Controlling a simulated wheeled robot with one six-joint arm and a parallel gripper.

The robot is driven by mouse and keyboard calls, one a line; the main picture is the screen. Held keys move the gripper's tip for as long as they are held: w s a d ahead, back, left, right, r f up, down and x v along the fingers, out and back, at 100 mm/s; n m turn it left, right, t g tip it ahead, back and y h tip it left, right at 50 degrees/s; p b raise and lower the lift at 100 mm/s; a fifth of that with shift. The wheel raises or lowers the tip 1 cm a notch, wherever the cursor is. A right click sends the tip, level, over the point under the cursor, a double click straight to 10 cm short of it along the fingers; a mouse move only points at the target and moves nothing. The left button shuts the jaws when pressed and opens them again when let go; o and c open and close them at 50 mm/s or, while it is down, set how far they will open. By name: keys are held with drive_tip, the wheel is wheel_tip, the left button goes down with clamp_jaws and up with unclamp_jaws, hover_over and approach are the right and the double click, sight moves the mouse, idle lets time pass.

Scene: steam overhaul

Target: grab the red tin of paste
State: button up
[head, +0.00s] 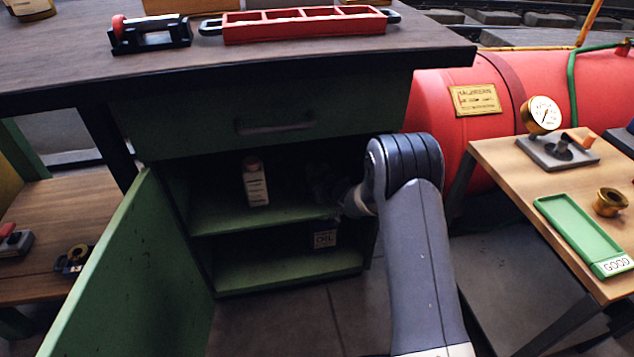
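I cannot make out a red tin of paste in the head view. My arm reaches into the open green cabinet (275,277) under the workbench. My gripper (322,188) is in the dark right part of the upper shelf, and its fingers are too dark to read. Whether it holds anything is hidden. A white bottle with a reddish cap (256,184) stands upright on the same shelf, to the left of my gripper and apart from it.
A dark container with a white label (325,239) is on the lower shelf. The cabinet door (130,275) hangs open at left. A red tray (305,27) sits on the bench. At right, a wooden table (520,185) bears a green "GOOD" tray (577,228).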

clamp_jaws()
drive_tip(key=shift+r, duration=0.1)
idle(0.8)
